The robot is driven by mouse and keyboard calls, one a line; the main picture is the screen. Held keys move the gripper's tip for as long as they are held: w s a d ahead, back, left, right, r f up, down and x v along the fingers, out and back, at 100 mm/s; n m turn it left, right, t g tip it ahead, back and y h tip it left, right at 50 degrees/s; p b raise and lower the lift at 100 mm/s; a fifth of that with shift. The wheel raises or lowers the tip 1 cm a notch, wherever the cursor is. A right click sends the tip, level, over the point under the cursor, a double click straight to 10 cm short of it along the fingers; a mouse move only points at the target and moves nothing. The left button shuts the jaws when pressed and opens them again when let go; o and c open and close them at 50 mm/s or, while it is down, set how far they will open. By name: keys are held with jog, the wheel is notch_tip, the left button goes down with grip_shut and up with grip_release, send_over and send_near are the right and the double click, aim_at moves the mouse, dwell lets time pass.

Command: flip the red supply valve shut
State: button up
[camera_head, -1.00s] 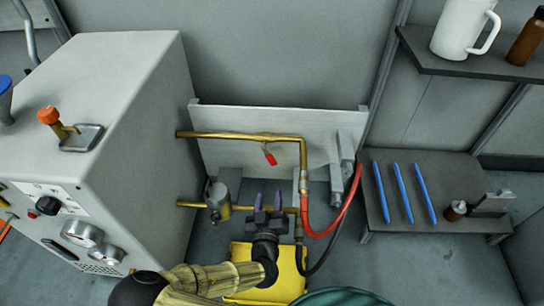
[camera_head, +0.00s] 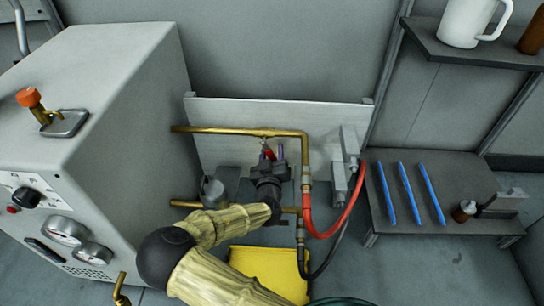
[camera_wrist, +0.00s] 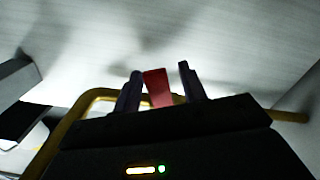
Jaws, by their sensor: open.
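The red valve handle (camera_head: 267,152) hangs below the upper brass pipe (camera_head: 232,131), in front of a pale backing board. In the wrist view the red handle (camera_wrist: 158,88) stands between the two dark fingers, nearer the left one. My gripper (camera_head: 268,156) is open at the handle, with a finger to each side. It also shows in the wrist view (camera_wrist: 161,84). I cannot tell whether either finger touches the handle. The valve body on the pipe is partly hidden behind my gripper in the head view.
A grey machine (camera_head: 120,110) with gauges and an orange-topped lever stands at left. A red hose (camera_head: 335,222) and a black hose hang right of my gripper. A yellow object (camera_head: 262,268) lies below. A low shelf at right holds blue pens (camera_head: 408,192); a white mug (camera_head: 462,22) stands above.

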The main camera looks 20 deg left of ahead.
jog(key=shift+w+a, duration=0.1)
jog(key=shift+w, duration=0.25)
grip_shut()
jog(key=m, duration=0.1)
jog(key=a+m+p, duration=0.1)
jog(key=m, duration=0.1)
jog(key=shift+s+a+f, duration=0.1)
jog(key=shift+s, duration=0.05)
jog(key=shift+s+a+f+m+p, duration=0.2)
jog(key=shift+a+m+p, duration=0.4)
jog(key=shift+m, duration=0.4)
